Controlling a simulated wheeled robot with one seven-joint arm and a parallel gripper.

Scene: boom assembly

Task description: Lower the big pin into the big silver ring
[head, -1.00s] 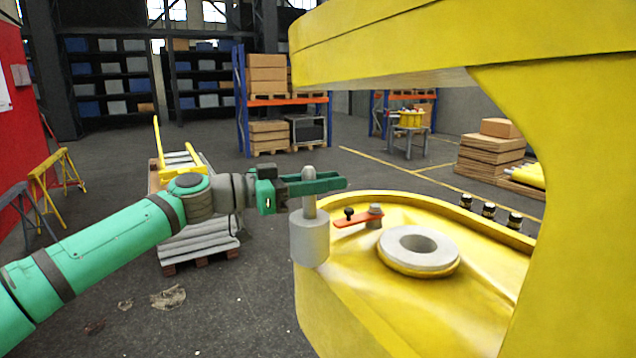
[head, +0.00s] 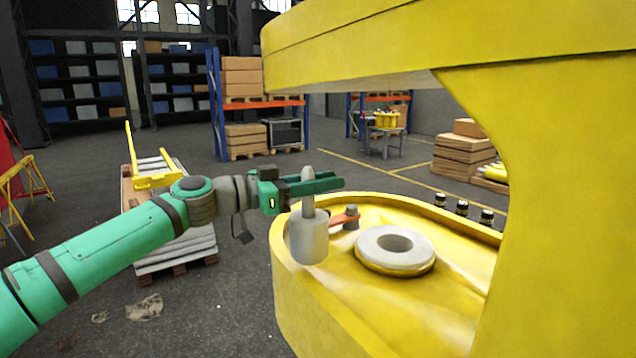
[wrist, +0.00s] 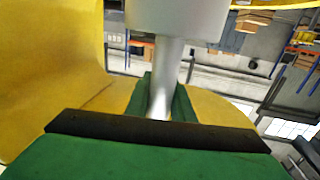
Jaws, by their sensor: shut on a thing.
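The big pin (head: 309,240) is a grey cylinder with a thinner stem on top. My green gripper (head: 310,183) is shut on the stem, and the pin hangs upright below the jaws. In the wrist view the stem (wrist: 165,75) shows between the green fingers (wrist: 162,98), with the thick body at the top edge. The big silver ring (head: 397,248) lies flat on the lower yellow plate, its dark hole facing up. The pin is to the left of the ring and apart from it, over or in front of the plate's left part; its height over the plate is hard to tell.
The yellow boom's upper part (head: 450,45) overhangs the plate, and a yellow wall (head: 570,200) closes the right side. An orange-red lever with a bolt (head: 349,218) stands just behind the pin. Several dark fittings (head: 462,207) stand behind the plate's far rim.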

